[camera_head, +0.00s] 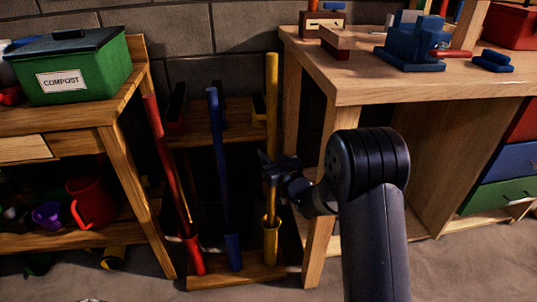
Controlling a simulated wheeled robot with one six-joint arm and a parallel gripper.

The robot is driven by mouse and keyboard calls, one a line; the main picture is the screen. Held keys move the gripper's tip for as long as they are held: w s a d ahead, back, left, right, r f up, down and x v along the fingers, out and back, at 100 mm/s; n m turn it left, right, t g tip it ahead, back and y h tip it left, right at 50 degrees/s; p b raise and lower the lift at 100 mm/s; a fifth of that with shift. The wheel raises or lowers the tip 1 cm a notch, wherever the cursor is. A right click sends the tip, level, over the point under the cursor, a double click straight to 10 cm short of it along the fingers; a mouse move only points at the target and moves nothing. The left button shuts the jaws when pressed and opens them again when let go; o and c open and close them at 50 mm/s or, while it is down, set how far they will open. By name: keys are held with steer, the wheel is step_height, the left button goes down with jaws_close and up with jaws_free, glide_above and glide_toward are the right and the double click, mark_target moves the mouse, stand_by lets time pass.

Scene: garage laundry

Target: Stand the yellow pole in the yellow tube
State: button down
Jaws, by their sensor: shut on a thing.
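The yellow pole (272,95) stands upright between the two benches. My gripper (272,170) is shut on the yellow pole at about its lower middle. The yellow tube (271,244) stands on a low wooden base (222,280). The pole's lower end goes down to the tube's mouth and appears to be inside it. How deep it sits is hidden by the tube wall. The pole looks nearly vertical and in line with the tube.
A blue pole (220,150) and a leaning red pole (170,165) stand in tubes to the left. A workbench (400,90) with a blue vise (413,48) is at right. A bench (120,140) with a green compost bin (95,70) is at left.

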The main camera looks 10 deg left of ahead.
step_height(320, 180, down, 7)
steer(key=b, duration=0.5)
steer(key=shift+r, duration=0.15)
steer(key=c, duration=1.1)
jaws_free()
steer(key=p+v, duration=0.2)
steer(key=v, duration=0.9)
steer(key=shift+w+a, duration=0.1)
steer(key=x, duration=0.3)
steer(key=r+b+x, duration=0.1)
steer(key=x, duration=0.7)
steer(key=shift+r+b, duration=0.15)
steer(key=shift+b, duration=0.25)
